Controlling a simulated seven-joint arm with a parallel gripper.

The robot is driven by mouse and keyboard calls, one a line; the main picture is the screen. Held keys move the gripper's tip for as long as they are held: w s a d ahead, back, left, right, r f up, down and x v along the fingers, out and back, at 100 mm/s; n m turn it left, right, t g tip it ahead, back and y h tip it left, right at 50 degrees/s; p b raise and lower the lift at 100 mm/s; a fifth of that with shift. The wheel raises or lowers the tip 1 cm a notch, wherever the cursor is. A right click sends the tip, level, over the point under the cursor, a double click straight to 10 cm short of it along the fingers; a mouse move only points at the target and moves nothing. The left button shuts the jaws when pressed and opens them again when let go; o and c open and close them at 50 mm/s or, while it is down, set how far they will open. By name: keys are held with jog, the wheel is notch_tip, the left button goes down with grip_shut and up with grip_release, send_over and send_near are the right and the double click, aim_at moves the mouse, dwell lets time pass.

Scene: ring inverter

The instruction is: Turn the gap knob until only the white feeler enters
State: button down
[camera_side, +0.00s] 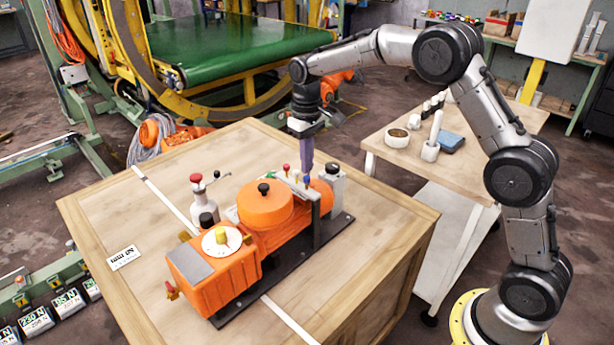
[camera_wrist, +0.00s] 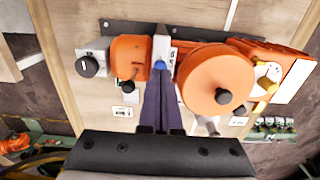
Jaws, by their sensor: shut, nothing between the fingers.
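An orange machine (camera_side: 285,243) lies on a dark base plate on a wooden crate. Its near end has a yellow knob (camera_side: 221,238) on a white dial; its far end has a black knob (camera_side: 333,168) on a grey box, also in the wrist view (camera_wrist: 88,66). I cannot tell which is the gap knob. Small pins stand by a grey upright: one red-topped (camera_side: 286,167), one blue-topped (camera_side: 307,179), also in the wrist view (camera_wrist: 160,65). A white feeler is not clearly made out. My gripper (camera_side: 307,172) is shut and empty, pointing down, its tips close to the blue-topped pin; contact is unclear.
A large orange disc (camera_side: 265,203) with a black knob rises beside the upright. A grey bottle-like tool with a red knob (camera_side: 204,202) stands behind the machine. A side table (camera_side: 480,150) holds cups and a blue block. The crate's front right top is clear.

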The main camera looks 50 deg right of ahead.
aim_at(307, 177)
jog(key=shift+f, duration=1.4)
dwell(0.4)
jog(key=shift+r, duration=0.1)
jog(key=shift+r, duration=3.6)
